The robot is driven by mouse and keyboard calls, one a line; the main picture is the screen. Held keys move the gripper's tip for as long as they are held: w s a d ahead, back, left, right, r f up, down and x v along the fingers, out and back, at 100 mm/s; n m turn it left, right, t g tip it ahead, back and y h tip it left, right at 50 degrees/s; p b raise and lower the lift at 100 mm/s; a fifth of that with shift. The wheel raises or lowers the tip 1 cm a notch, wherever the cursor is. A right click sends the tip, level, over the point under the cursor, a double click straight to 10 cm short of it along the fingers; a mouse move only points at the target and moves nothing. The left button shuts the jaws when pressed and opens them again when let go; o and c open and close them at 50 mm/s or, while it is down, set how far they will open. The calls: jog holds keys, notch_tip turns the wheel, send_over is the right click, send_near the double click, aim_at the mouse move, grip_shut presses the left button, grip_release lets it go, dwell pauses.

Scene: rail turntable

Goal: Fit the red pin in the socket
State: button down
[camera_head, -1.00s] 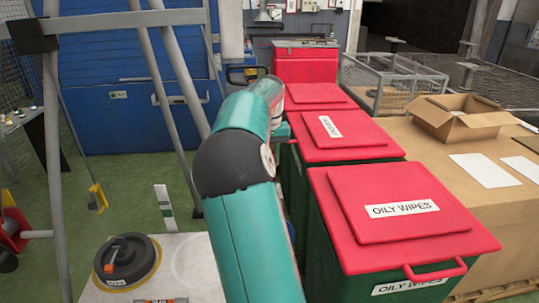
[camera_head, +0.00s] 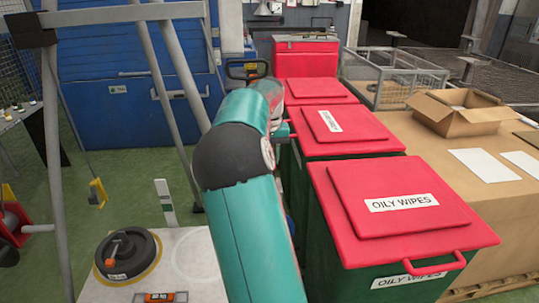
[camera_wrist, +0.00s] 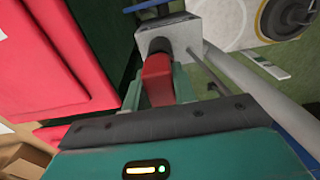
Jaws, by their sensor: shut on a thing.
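My gripper (camera_wrist: 158,88) shows in the wrist view, its two teal fingers closed on the sides of the red pin (camera_wrist: 157,76). The pin's dark far end (camera_wrist: 160,46) meets the face of a grey metal block (camera_wrist: 188,36), which appears to be the socket. I cannot tell how deep the end sits in the block, or whether it only overlaps it in the picture. In the head view my own arm hides the gripper, the pin and the block.
A pale table (camera_head: 196,278) carries a dark round disc (camera_head: 128,257) with an orange handle. Red-lidded bins (camera_head: 400,210) stand close along the right of my arm. Grey frame poles (camera_head: 172,80) rise at the left. A cardboard box (camera_head: 462,110) sits at the right.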

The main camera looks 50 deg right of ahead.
jog(key=shift+f, duration=1.35)
jog(key=c, duration=1.1)
grip_release()
jog(key=shift+o, duration=0.2)
jog(key=shift+r, duration=0.1)
notch_tip(320, 180, up, 14)
jog(key=shift+f, duration=0.15)
